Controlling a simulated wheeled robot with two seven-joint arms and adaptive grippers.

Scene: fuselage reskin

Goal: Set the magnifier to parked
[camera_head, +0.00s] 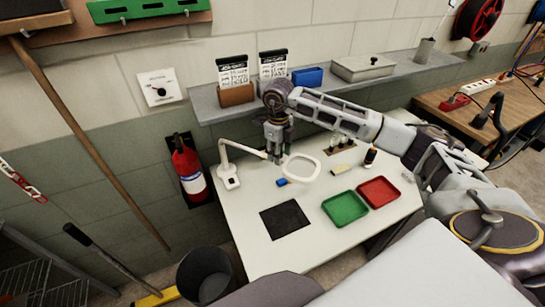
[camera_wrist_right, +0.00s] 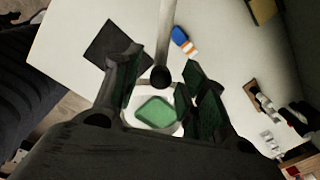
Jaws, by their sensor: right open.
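The white magnifier (camera_head: 301,168) stands on the left part of the white table, with its base (camera_head: 229,176) by the table's left edge. Its jointed arm reaches right and its ring-shaped head hangs over the table. My right gripper (camera_head: 275,157) is open and points down at the arm's end, just left of the ring. In the right wrist view the magnifier's white arm and dark joint knob (camera_wrist_right: 160,76) lie between the open fingers (camera_wrist_right: 160,88), with the ring below. Green shows through the ring. I cannot tell whether the fingers touch it. My left gripper is not in view.
A black mat (camera_head: 284,218), a green tray (camera_head: 345,207) and a red tray (camera_head: 379,192) lie on the table. A small blue item (camera_head: 282,182) lies below the gripper. A grey shelf (camera_head: 335,88) runs behind. A fire extinguisher (camera_head: 188,170) hangs at left.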

